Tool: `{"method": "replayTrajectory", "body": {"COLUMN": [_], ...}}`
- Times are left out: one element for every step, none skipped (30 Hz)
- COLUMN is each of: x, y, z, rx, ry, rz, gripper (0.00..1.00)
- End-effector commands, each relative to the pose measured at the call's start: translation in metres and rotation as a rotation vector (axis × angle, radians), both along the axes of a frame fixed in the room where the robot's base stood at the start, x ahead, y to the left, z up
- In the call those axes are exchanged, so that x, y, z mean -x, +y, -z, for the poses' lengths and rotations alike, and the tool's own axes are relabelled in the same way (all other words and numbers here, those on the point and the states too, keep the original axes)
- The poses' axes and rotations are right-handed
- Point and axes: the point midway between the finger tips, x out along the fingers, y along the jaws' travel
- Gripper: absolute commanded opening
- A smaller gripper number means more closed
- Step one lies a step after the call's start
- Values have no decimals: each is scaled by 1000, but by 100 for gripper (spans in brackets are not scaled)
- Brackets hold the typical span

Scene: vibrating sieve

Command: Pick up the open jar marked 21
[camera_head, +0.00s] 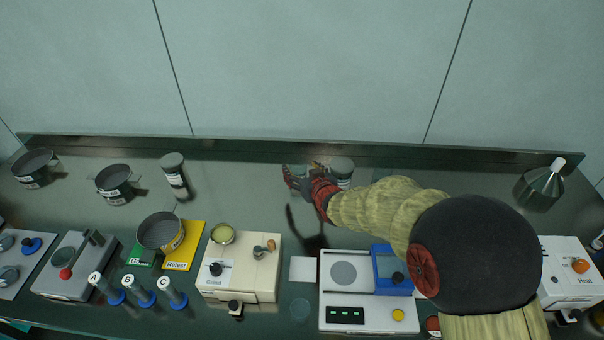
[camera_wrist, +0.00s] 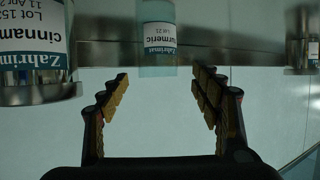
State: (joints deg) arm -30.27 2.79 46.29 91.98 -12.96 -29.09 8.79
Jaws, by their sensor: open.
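The jar (camera_wrist: 158,45) in the wrist view is pale and glassy. It carries a white and blue label reading turmeric, with small print that seems to say Lot 21. The view is upside down and the jar's far end is cut off. My gripper (camera_wrist: 161,80) is open and empty, with the jar just beyond and between its fingertips, not visibly touched. In the head view my gripper (camera_head: 302,172) is at the back of the bench, and it largely hides the jar.
A cinnamon jar (camera_wrist: 35,55) stands close beside; it seems to be the grey-lidded jar (camera_head: 342,168) right of my gripper. Another lidded jar (camera_head: 174,174) stands further left. A white balance (camera_head: 345,305) and a cream grinder (camera_head: 255,275) stand in front. The back ledge (camera_head: 240,148) is close.

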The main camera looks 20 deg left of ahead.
Motion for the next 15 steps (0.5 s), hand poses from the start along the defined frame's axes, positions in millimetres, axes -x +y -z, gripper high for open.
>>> {"method": "replayTrajectory", "body": {"x": [-4,-6,-10,-13,-16,-21,-25,-29,-32,-35,-37,-39,-41,-42,-42], "y": [3,4,6,8,10,13,15,17,20,22,23,25,26,27,27], "z": [3,4,6,7,10,13,15,17,18,19,20,20,21,20,20], "rx": [0,0,0,-1,0,0,0,1,1,1,1,1,0,1,1], "ry": [0,0,0,0,0,0,0,1,1,1,1,1,0,0,0], "rz": [0,0,1,1,1,1,1,1,1,1,1,1,1,2,2], "gripper": [64,64,64,64,64,64,64,64,64,64,64,64,64,64,64]}}
